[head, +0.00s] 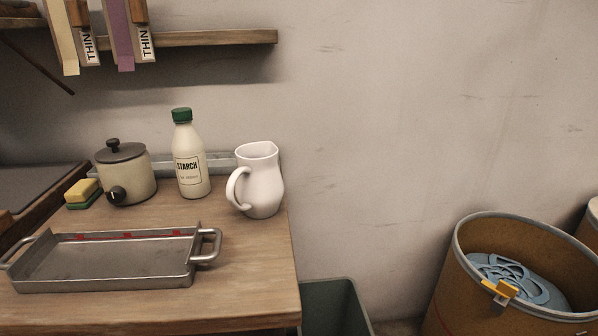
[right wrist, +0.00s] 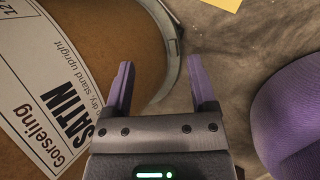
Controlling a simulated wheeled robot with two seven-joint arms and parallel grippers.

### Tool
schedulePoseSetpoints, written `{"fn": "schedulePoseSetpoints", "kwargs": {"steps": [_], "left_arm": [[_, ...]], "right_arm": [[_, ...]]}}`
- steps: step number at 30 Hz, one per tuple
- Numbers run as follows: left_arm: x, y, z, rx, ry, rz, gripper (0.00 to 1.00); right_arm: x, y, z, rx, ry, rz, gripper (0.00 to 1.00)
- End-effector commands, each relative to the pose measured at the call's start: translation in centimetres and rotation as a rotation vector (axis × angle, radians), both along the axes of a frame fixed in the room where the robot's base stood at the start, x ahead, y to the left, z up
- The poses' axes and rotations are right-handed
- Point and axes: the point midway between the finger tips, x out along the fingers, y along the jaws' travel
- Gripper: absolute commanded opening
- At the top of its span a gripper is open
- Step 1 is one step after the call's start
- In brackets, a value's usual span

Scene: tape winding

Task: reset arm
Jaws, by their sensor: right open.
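My right gripper (right wrist: 161,88) shows in the right wrist view. Its two purple fingers are spread apart with nothing between them. Neither gripper shows in the head view, so my left gripper is out of sight.
A wooden table (head: 240,300) holds a metal tray (head: 110,272), a lidded pot (head: 127,176), a starch bottle (head: 190,160), a white pitcher (head: 262,185) and a sponge (head: 82,193). A dark green bin (head: 335,308) and a brown drum (head: 450,290) with blue material (head: 515,280) stand right.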

Motion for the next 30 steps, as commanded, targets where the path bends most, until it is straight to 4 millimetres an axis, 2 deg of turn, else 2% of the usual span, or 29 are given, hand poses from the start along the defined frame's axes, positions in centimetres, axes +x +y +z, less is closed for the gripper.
{"fn": "schedulePoseSetpoints", "kwargs": {"steps": [1, 3, 5, 6, 10, 12, 22, 25, 27, 30], "left_arm": [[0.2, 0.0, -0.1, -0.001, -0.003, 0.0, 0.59], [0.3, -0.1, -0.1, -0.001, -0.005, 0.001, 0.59], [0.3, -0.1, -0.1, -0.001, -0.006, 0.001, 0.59], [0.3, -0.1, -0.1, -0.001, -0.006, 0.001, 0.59], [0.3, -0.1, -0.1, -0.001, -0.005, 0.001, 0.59], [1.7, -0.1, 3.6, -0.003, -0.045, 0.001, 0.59], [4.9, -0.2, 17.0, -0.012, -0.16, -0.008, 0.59], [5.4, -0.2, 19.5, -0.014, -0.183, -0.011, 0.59], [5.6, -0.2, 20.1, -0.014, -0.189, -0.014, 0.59], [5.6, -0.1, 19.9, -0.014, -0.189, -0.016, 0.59]], "right_arm": [[-0.3, 4.9, -2.3, 0.084, -0.019, -0.034, 0.73], [-1.3, 9.8, -4.0, 0.158, -0.02, -0.078, 0.73], [-1.9, 13.8, -5.0, 0.217, -0.022, -0.114, 0.73], [-2.2, 16.4, -5.6, 0.256, -0.023, -0.137, 0.73], [-2.7, 24.4, -6.6, 0.371, -0.025, -0.207, 0.73], [-1.3, 24.1, -2.9, 0.373, -0.068, -0.195, 0.73], [2.9, 24.1, 10.4, 0.393, -0.193, -0.159, 0.73], [3.4, 24.1, 12.8, 0.398, -0.213, -0.153, 0.73], [3.6, 24.1, 13.4, 0.399, -0.217, -0.151, 0.73], [3.6, 24.1, 13.3, 0.399, -0.218, -0.15, 0.73]]}}
